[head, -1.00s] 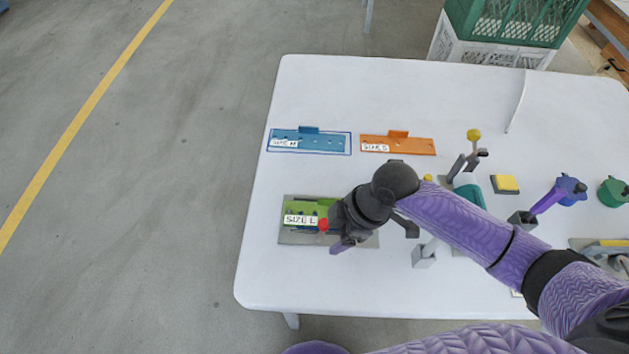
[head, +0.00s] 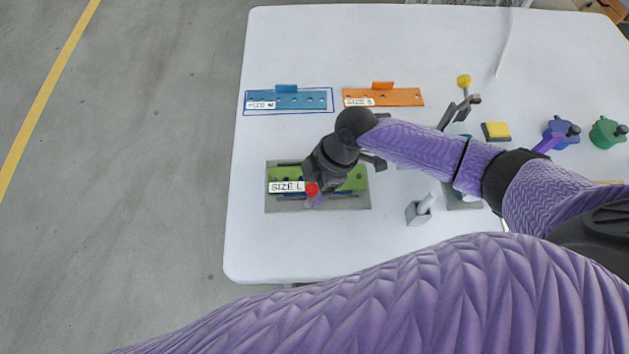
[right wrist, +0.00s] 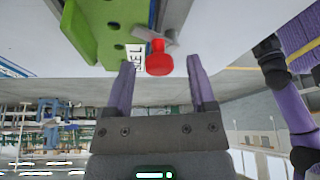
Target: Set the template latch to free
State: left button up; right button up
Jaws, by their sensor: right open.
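The green template (head: 352,180) with a "SIZE L" label lies in a grey fixture (head: 350,203) at the table's front left. The latch has a red knob (head: 312,188), also seen in the right wrist view (right wrist: 158,62), on a small grey lever (right wrist: 150,38) at the template's edge. My right gripper (head: 315,200) is over the fixture and hides part of it. In the right wrist view, its purple fingers (right wrist: 161,76) are open, one on each side of the red knob, with gaps showing. My left gripper is not in view.
A blue template (head: 300,99) and an orange template (head: 400,97) lie behind the fixture. To the right stand a grey post (head: 420,210), a yellow-knobbed lever (head: 464,82), a yellow pad (head: 496,131) and blue (head: 560,132) and green (head: 606,132) pieces. The left front tabletop is clear.

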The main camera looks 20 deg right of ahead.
grip_shut()
jog(key=shift+r, duration=0.1)
jog(key=shift+s+r+m+t+p, duration=0.15)
jog(key=shift+m+t+p, duration=0.15)
jog(key=shift+m+p, duration=0.5)
jog(key=m+t+p, duration=0.1)
jog(key=m+p, duration=0.2)
jog(key=s+m+t+p, duration=0.1)
jog(key=m+p, duration=0.1)
jog(key=p, duration=0.2)
jog(key=shift+d+r+m+h, duration=0.1)
jog(key=shift+d+m+h, duration=0.05)
jog(key=shift+m+h, duration=0.25)
jog(key=shift+s+m+t+h+p, duration=0.3)
jog(key=shift+m+t+p, duration=0.1)
jog(key=shift+m+p, duration=0.75)
jog(key=shift+f+m+t+h+p, duration=0.2)
jog(key=shift+m+t+h+p, duration=0.1)
jog(key=shift+m+p, duration=0.55)
jog(key=shift+s, duration=0.1)
jog(key=shift+f+m, duration=0.1)
jog(key=shift+m, duration=0.3)
